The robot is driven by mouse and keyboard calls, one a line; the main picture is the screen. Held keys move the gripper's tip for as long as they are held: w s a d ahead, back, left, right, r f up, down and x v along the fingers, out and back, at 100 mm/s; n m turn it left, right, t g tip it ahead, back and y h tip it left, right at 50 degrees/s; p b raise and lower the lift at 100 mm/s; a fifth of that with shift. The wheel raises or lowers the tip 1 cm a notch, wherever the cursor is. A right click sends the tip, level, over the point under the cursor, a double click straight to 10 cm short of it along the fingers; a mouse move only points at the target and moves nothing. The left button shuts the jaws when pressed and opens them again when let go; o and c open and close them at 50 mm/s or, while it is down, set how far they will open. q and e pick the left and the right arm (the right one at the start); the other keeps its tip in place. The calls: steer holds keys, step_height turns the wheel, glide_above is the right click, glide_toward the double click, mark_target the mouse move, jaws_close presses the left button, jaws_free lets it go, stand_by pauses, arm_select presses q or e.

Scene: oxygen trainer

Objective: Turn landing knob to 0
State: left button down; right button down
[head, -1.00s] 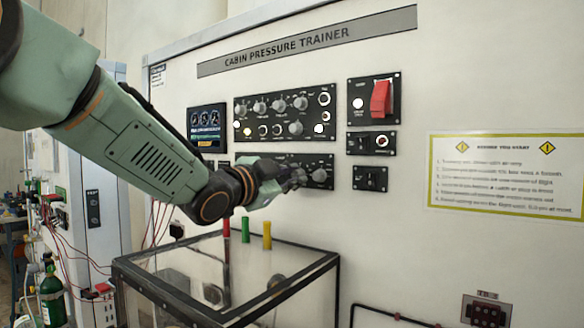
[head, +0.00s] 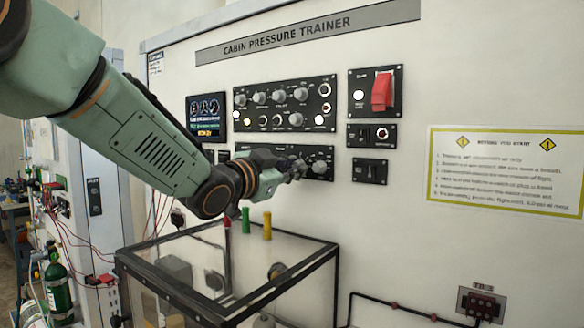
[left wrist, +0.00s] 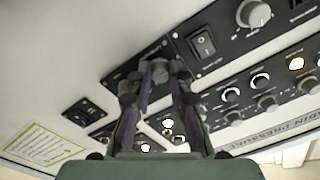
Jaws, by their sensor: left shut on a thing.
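A black lower control panel (head: 325,152) on the white trainer wall carries a grey knob (head: 320,167) near its right end. My left gripper (head: 303,168) reaches this panel from the left and covers much of its middle. In the left wrist view, my left gripper (left wrist: 156,85) has its two fingers closed on either side of the round knob (left wrist: 160,70), shut on it. The knob's markings and pointer are too small and partly covered to read. My right gripper is in neither view.
A clear box (head: 240,295) with a black frame stands below my left arm, with a green and a yellow tube (head: 267,225) upright near it. An upper knob panel (head: 285,105) sits just above. A red-covered switch (head: 381,91) is to the right.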

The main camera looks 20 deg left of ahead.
arm_select(q)
steer(key=c, duration=1.7)
jaws_free()
steer(key=shift+f, duration=0.35)
steer(key=o, duration=0.5)
steer(key=shift+s+a+r, duration=0.1)
steer(key=shift+s+r, duration=0.05)
steer(key=shift+r, duration=0.05)
